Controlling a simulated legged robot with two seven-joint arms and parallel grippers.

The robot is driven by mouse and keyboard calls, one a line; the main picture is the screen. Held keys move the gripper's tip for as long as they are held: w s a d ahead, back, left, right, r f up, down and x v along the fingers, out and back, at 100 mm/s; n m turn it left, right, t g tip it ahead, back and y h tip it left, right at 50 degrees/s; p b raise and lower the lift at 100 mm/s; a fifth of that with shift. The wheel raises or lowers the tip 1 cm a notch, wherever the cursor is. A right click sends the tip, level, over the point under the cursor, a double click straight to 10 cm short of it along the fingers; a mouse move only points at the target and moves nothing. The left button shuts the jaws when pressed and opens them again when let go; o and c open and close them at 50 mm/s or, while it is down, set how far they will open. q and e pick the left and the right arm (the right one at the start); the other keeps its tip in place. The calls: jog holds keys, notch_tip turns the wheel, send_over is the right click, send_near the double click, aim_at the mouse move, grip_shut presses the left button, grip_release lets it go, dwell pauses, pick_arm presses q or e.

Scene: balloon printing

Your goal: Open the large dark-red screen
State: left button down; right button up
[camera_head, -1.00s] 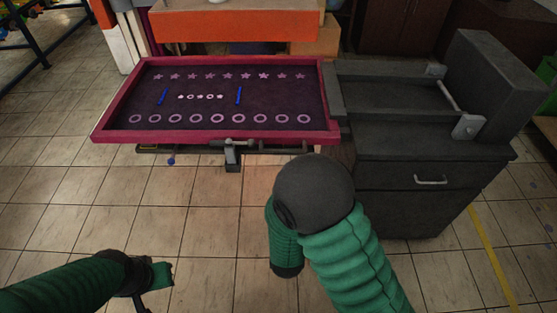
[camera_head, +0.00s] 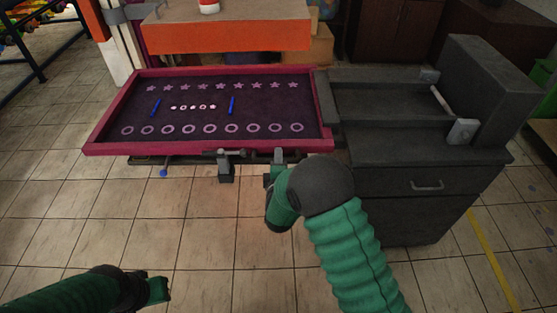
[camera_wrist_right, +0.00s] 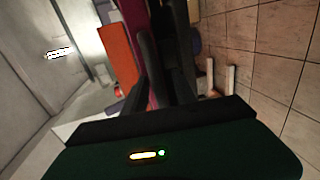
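The large dark-red screen (camera_head: 108,116) lies flat with a dark mesh, printed with pale stars and rings and two blue strips. A grey clamp-like fitting (camera_head: 226,168) sits at the middle of its front edge. My right gripper (camera_head: 274,168) is just in front of that edge, right of the fitting. Its fingers look apart with nothing seen between them; contact with the frame cannot be told. The wrist view shows part of the magenta frame (camera_wrist_right: 133,22) beyond dark parts. My left gripper (camera_head: 158,290) is low at the left, away from the screen; its opening is unclear.
A dark grey cabinet (camera_head: 420,190) with a drawer and raised back block adjoins the screen's right side. An orange box-like surface (camera_head: 228,36) stands behind the screen. The tiled floor (camera_head: 200,240) in front is clear.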

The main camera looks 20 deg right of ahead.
jog(key=shift+a, duration=0.6)
grip_shut()
jog(key=shift+d, duration=0.3)
jog(key=shift+d+f, duration=0.1)
